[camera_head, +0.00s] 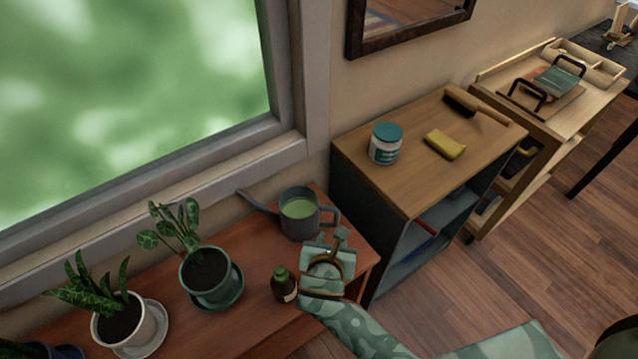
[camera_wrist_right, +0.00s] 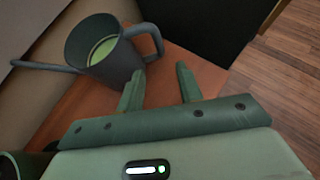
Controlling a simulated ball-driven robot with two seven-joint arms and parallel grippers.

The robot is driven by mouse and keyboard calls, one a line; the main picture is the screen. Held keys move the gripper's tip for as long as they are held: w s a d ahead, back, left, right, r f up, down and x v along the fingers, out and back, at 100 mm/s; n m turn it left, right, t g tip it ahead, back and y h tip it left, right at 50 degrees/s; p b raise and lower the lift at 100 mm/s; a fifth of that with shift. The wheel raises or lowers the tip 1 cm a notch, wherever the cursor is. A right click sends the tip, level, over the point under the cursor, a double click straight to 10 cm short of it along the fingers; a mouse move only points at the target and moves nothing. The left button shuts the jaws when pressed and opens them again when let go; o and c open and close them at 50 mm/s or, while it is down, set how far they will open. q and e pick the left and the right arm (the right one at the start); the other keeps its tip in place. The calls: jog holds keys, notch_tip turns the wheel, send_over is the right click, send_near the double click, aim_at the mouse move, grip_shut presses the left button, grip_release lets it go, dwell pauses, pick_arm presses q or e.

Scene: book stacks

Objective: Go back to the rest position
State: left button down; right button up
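My right gripper (camera_head: 327,241) is over the right end of the reddish wooden bench, just in front of the grey watering can (camera_head: 299,219). Its two fingers (camera_wrist_right: 159,82) stand apart in the right wrist view, with only bare bench between them. The can, with green liquid inside, stands upright beyond the fingers in the wrist view (camera_wrist_right: 104,50); its handle is close to them but looks apart. My left gripper is in neither view.
A small dark bottle (camera_head: 284,285) stands close left of my right gripper. Potted plants (camera_head: 206,271) line the bench (camera_head: 252,328). A cabinet (camera_head: 420,165) carrying a teal-lidded jar (camera_head: 386,144) and yellow sponge (camera_head: 445,145) stands to the right. Open wooden floor (camera_head: 530,280) lies front right.

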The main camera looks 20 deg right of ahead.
jog(key=s+d+r+m+g, duration=0.2)
jog(key=s+d+r+m, duration=0.3)
jog(key=s+d+m, duration=0.55)
jog(key=s+d+r+m+g, duration=0.2)
jog(key=s+d+r+m, duration=0.4)
jog(key=m, duration=0.7)
jog(key=s+a+f+g+y, duration=0.1)
jog(key=s+a+f, duration=0.1)
jog(key=f, duration=0.7)
jog(key=s+a+f+g+y, duration=0.1)
jog(key=s+f, duration=0.2)
jog(key=f, duration=0.7)
jog(key=s+a+f+g+y, duration=0.1)
jog(key=s+a+f, duration=0.1)
jog(key=f, duration=0.7)
jog(key=s+f+m+g, duration=0.1)
jog(key=s+f, duration=0.5)
jog(key=s, duration=0.3)
jog(key=s+f+m+g+y, duration=0.1)
jog(key=s+f+m, duration=0.1)
jog(key=s+f, duration=0.5)
jog(key=shift+s+d+y, duration=0.2)
jog(key=shift+s+y, duration=0.1)
jog(key=shift+s, duration=0.65)
